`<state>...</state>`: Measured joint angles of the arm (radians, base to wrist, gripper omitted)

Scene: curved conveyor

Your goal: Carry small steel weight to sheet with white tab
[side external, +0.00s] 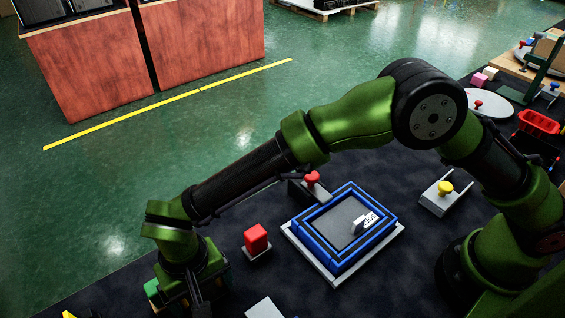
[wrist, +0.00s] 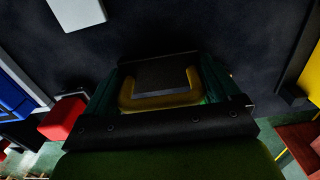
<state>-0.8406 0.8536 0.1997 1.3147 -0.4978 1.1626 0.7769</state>
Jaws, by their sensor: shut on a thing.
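My gripper (side external: 190,292) is at the lower left of the side view, low over the dark surface. In the wrist view my gripper (wrist: 162,85) is shut on a dark grey block, which I take as the small steel weight (wrist: 166,72). A yellow U-shaped part shows around the block. In the side view the weight is hidden behind the gripper. A grey sheet (side external: 335,218) with a white, printed tab (side external: 365,221) lies inside a blue frame (side external: 342,259), right of my gripper.
A red block (side external: 256,238) stands on a small pale base between gripper and blue frame. A red knob (side external: 312,178) is behind the frame, a yellow knob (side external: 445,188) to its right. A white plate (side external: 265,309) lies at the bottom edge.

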